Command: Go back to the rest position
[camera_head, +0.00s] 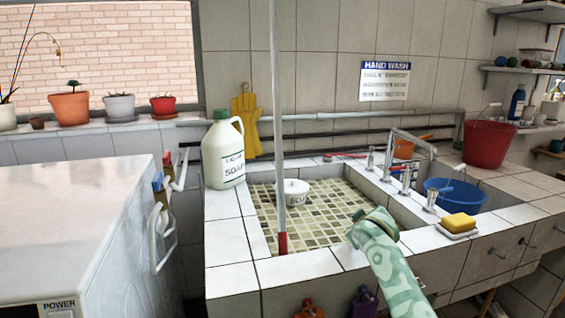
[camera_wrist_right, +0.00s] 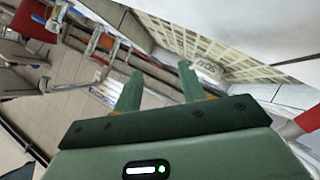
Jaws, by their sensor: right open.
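My right gripper (camera_head: 372,224) comes in from the bottom right in the head view, over the front edge of the tiled sink (camera_head: 228,232). In the right wrist view its two green fingers (camera_wrist_right: 158,86) are spread apart with nothing visible between them. My left gripper is in neither view. A small white bowl (camera_head: 292,196) with lettering stands on the mosaic floor of the left basin, apart from my right gripper.
An upright pole (camera_head: 279,120) with a red lower end stands left of my gripper. A white soap jug (camera_head: 223,152), yellow sponge (camera_head: 458,223), blue basin (camera_head: 455,195), red bucket (camera_head: 488,143) and metal taps (camera_head: 408,178) surround the basins. A white appliance (camera_head: 75,225) fills the left.

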